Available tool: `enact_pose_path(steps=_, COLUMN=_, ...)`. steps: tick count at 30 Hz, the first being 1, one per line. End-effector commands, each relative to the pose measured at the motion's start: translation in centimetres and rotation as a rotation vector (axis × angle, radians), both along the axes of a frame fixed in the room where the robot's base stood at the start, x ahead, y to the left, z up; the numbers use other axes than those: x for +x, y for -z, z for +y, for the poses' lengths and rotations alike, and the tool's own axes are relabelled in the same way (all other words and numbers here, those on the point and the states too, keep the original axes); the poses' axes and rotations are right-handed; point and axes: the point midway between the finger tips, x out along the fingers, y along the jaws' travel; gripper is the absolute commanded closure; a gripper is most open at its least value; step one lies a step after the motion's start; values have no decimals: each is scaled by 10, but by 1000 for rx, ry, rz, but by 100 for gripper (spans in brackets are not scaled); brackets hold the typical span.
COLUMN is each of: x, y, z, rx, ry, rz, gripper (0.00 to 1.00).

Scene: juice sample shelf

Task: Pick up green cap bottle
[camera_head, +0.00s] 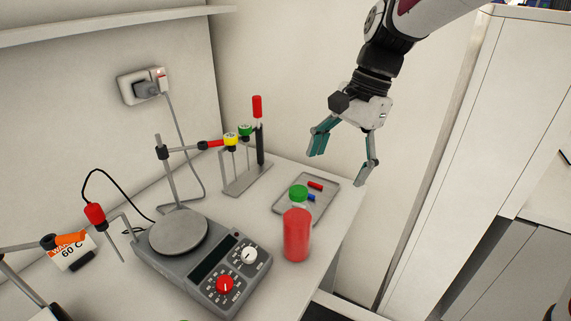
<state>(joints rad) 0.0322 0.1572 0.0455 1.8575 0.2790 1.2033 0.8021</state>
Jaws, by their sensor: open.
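A green cap bottle (297,236) stands upright near the right edge of the white table. It has a green cap, a clear neck and a red body. It covers part of a grey tray behind it. My gripper (339,168) is open and empty. It is up and to the right of the bottle in the picture, apart from it, with its fingers pointing down.
The grey tray (325,203) holds small red and blue pieces. A tube rack (246,183) with coloured caps stands behind. A hot plate (179,234) with knobs is to the left. A white cabinet (447,150) stands at right. A wall socket (145,87) holds a plug and cable.

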Motion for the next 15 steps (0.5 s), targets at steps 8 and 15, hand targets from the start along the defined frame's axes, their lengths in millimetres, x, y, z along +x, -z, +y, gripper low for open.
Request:
enact_pose_path(steps=8, x=37, y=24, z=15, rx=53, ry=169, rz=141, gripper=19)
enact_pose_path(steps=15, x=42, y=39, z=23, rx=63, ry=209, rz=176, gripper=19)
